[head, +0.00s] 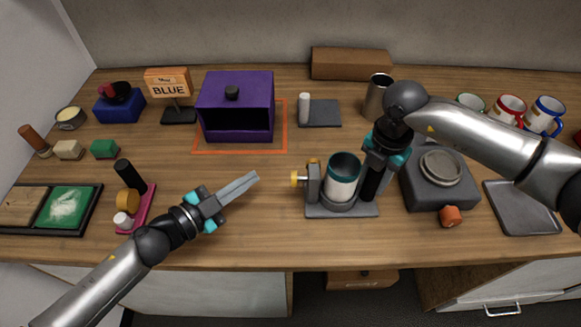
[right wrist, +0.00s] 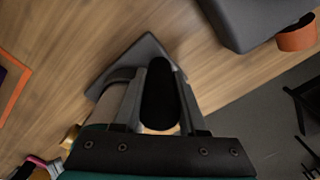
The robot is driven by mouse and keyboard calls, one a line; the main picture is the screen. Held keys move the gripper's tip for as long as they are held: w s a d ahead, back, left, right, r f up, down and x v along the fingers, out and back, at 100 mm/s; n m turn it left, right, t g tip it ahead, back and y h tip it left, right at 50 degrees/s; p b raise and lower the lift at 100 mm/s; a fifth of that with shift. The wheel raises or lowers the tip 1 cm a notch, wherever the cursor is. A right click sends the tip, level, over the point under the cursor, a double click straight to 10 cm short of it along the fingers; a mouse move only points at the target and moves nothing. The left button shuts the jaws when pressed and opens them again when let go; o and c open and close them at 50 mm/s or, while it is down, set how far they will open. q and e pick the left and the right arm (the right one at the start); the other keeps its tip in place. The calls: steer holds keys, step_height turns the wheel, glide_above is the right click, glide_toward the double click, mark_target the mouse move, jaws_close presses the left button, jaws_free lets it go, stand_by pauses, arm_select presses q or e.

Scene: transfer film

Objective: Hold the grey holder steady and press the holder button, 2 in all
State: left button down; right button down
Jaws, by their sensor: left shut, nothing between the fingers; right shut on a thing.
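The grey holder (head: 342,208) stands upright on the wooden table, with a dark green and white cylinder (head: 342,178) in it. A yellow button (head: 296,179) sticks out of its left side. The holder has a black upright handle (head: 371,184) on its right. My right gripper (head: 375,166) is shut on this handle; the right wrist view shows the handle (right wrist: 160,95) between the two fingers. The grey base (right wrist: 143,52) shows there too. My left gripper (head: 254,177) is shut and empty, its tips pointing right, a short gap left of the button.
A grey appliance (head: 437,194) with an orange knob (head: 450,216) stands right of the holder. A purple box (head: 236,106) is behind, left. A pink stand (head: 140,208) is beside my left arm. The table before the holder is clear.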

steer(key=shift+c, duration=1.9)
jaws_free()
